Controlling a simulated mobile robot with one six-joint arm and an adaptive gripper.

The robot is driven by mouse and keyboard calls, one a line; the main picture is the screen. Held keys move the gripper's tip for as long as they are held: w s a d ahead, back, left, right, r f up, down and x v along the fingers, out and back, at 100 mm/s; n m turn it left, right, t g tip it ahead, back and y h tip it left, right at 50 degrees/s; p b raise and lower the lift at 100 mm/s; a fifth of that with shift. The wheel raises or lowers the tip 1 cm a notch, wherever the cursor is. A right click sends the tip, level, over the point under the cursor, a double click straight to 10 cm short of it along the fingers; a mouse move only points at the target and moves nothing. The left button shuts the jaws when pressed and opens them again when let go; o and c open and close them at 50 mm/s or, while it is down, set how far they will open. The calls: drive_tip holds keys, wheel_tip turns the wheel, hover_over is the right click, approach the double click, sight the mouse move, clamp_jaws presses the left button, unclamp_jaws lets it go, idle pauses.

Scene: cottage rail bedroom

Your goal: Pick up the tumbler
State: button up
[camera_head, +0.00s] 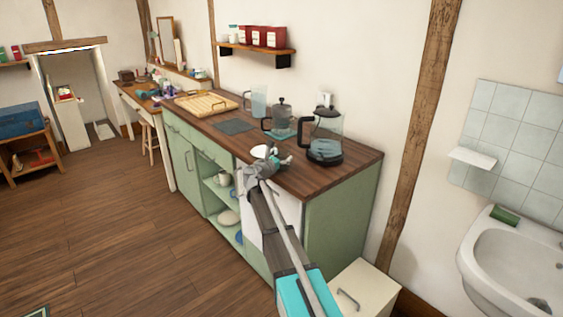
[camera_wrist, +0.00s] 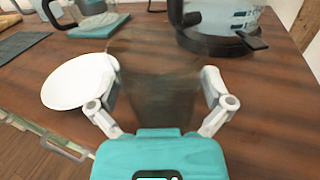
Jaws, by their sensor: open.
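A see-through, smoky brown tumbler (camera_wrist: 157,88) stands on the dark wooden countertop in the wrist view, directly ahead of my palm. My gripper (camera_wrist: 160,72) is open, with one finger on each side of the tumbler. I cannot tell whether either finger touches it. In the head view my gripper (camera_head: 274,158) is over the front edge of the counter, and I cannot make out the tumbler there.
A white dish (camera_wrist: 78,82) lies close to my left finger. A glass kettle (camera_head: 325,138) on a black base stands behind the gripper. A French press (camera_head: 281,120), a clear pitcher (camera_head: 259,101) and a wooden tray (camera_head: 205,101) stand farther along the counter (camera_head: 345,165).

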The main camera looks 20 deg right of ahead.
sight(281, 148)
drive_tip(key=shift+c, duration=0.3)
drive_tip(key=c, duration=0.9)
drive_tip(key=shift+o, duration=0.2)
drive_tip(key=shift+r, duration=0.15)
wheel_tip(281, 148, up, 3)
drive_tip(key=p, duration=0.3)
drive_tip(key=s+a+r+p, duration=0.2)
drive_tip(key=s+r+p, duration=0.7)
drive_tip(key=s, duration=0.4)
drive_tip(key=shift+s+a+r+p, duration=0.35)
drive_tip(key=shift+a+r+p, duration=0.05)
drive_tip(key=shift+p, duration=0.1)
